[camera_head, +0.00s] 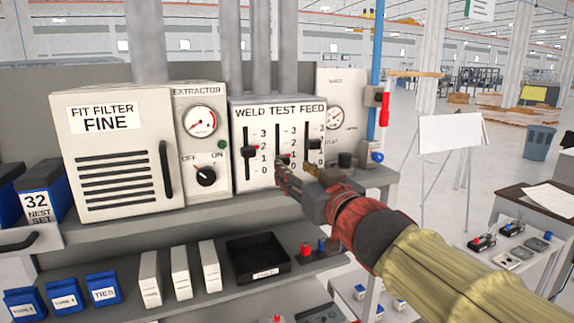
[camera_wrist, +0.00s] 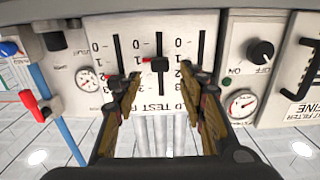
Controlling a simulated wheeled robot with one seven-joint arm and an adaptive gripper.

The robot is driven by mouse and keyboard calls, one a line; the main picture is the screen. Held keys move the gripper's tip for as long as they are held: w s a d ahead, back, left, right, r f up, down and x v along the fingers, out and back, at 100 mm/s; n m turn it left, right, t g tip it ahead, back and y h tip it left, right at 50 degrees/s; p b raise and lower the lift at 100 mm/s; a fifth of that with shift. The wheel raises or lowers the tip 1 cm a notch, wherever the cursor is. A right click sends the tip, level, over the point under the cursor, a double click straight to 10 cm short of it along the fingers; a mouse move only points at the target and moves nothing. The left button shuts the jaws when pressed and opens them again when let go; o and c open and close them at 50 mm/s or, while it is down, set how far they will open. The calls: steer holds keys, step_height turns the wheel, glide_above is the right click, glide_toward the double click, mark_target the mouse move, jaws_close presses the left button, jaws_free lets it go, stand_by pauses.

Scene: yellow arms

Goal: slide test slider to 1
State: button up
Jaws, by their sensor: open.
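The control panel (camera_head: 277,108) reads WELD TEST FEED and has three vertical sliders with scales from 0 to 3. The test slider is the middle one. Its black knob (camera_wrist: 159,64) shows in the wrist view, where the panel appears upside down, and its red pointer is about level with 1. In the head view my gripper (camera_head: 285,175) is in front of the lower middle of the panel and partly covers that slider. In the wrist view my gripper (camera_wrist: 165,92) is open, with its fingers spread to either side of the test knob's column. I cannot tell whether they touch anything.
The weld slider knob (camera_head: 248,151) is left of the test slider, near 2. The feed slider knob (camera_head: 314,144) is to the right. The extractor box (camera_head: 203,140) stands left of the panel and a gauge box (camera_head: 340,95) right. A black tray (camera_head: 257,262) is below.

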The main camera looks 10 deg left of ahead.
steer(key=v, duration=0.4)
steer(key=shift+s, duration=0.15)
steer(key=s+d+f+m+g+h+b, duration=0.15)
steer(key=d+f+h, duration=0.25)
steer(key=d+f, duration=0.5)
steer(key=s+d+f+m+g+h+b, duration=0.15)
steer(key=s+d+f+g+h, duration=0.35)
steer(key=f, duration=0.8)
steer(key=s+d+f+m+g+b, duration=0.1)
steer(key=s+d+f+b, duration=0.2)
steer(key=s+f+b, duration=0.3)
steer(key=s+d+f+m+g+b, duration=0.1)
steer(key=s+d+f+b, duration=0.3)
steer(key=f, duration=1)
steer(key=s+d+f+m+g+b, duration=0.1)
steer(key=s+d+f+b, duration=0.2)
steer(key=s+f+b, duration=0.5)
step_height(320, 180, down, 3)
steer(key=shift+s+d+f, duration=0.1)
steer(key=shift+s+d, duration=0.1)
steer(key=shift+s, duration=0.1)
